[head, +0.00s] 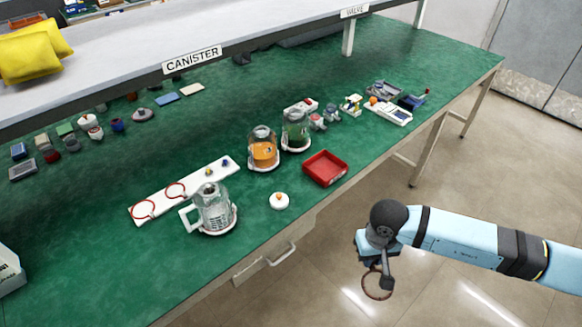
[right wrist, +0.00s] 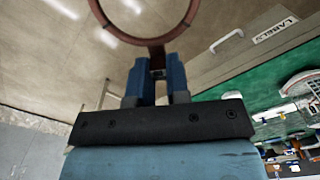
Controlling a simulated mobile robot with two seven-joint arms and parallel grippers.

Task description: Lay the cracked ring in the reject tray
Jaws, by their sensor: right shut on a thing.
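My right gripper (head: 386,280) is shut on a thin brownish-red ring (head: 365,290), out over the floor in front of the bench. In the right wrist view the ring (right wrist: 107,25) is between the fingertips (right wrist: 158,72), its top cut off by the frame. I cannot make out a crack in it. The red tray (head: 325,168), which looks like the reject tray, sits empty near the bench's front edge, up and left of the gripper. Two other red rings (head: 144,209) (head: 176,190) lie on a white strip (head: 156,201). My left gripper is not in view.
A clear jug (head: 213,208), a canister with orange contents (head: 263,150) and one with green contents (head: 295,132) stand left of the tray. A small white round piece (head: 279,201) lies near the front edge. A drawer handle (head: 282,254) sticks out below.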

